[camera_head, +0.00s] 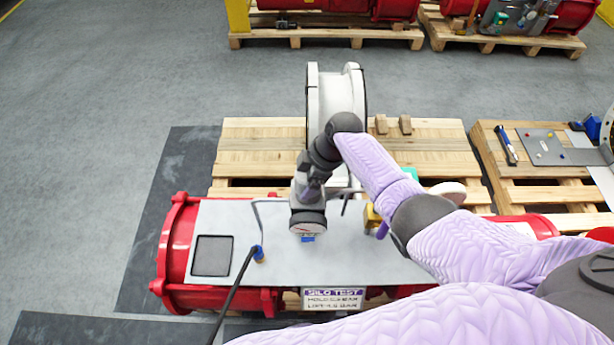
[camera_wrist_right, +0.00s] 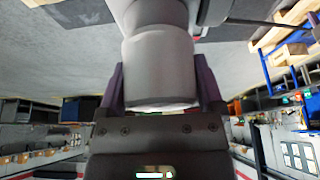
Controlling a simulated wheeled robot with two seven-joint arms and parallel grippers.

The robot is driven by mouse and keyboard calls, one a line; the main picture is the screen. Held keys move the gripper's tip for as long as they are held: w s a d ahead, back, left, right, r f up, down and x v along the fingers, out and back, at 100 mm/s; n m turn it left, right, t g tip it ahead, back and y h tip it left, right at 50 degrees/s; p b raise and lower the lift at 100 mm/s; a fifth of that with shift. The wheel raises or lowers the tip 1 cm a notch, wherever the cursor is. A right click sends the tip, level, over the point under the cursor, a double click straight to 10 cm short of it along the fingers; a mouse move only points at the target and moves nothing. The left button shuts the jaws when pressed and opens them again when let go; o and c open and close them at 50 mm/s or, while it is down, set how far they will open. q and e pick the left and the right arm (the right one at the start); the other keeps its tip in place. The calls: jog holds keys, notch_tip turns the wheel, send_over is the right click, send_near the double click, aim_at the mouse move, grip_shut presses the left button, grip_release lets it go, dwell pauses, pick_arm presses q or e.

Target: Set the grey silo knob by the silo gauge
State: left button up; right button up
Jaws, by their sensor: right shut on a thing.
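My right gripper (camera_head: 312,190) is just above and behind the gauge, shut on the grey silo knob (camera_wrist_right: 160,65). In the right wrist view the knob is a wide grey cylinder between the two dark purple fingers. In the head view the gripper hides much of the knob. My left gripper is out of view.
A white ring-shaped flange (camera_head: 335,95) stands on the wooden pallet (camera_head: 250,140) behind. A thin grey pipe (camera_head: 256,215) and a black hose (camera_head: 235,285) with a blue end are left of the gauge. A yellow part (camera_head: 372,216) is to its right. Another pallet (camera_head: 540,180) holds tools.

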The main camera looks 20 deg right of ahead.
jog(key=shift+r+m+t+p, duration=0.15)
jog(key=shift+m+t+p, duration=0.35)
jog(key=shift+m+p, duration=0.75)
jog(key=m+t+h+p, duration=0.1)
jog(key=m+p, duration=0.1)
jog(key=m, duration=0.1)
jog(key=shift+m, duration=0.35)
jog(key=m+t+h+p, duration=0.1)
jog(key=m, duration=0.2)
jog(key=shift+w+m+p, duration=0.1)
jog(key=shift+m+p, duration=0.3)
jog(key=m+h+p, duration=0.1)
jog(key=m, duration=0.2)
jog(key=shift+t, duration=0.3)
jog(key=shift+m+h, duration=0.6)
jog(key=shift+m, duration=0.6)
jog(key=m, duration=0.1)
jog(key=m+h, duration=0.1)
jog(key=shift+f+m+b, duration=0.2)
jog(key=shift+m+b, duration=0.1)
jog(key=shift+b, duration=0.05)
jog(key=m+h+b, duration=0.1)
jog(key=m, duration=0.1)
jog(key=m+g+b, duration=0.1)
jog(key=m, duration=0.2)
jog(key=shift+d+h, duration=0.15)
jog(key=shift+h, duration=0.25)
jog(key=shift+r+m+b, duration=0.1)
jog(key=shift+m+b, duration=0.2)
jog(key=shift+m, duration=0.1)
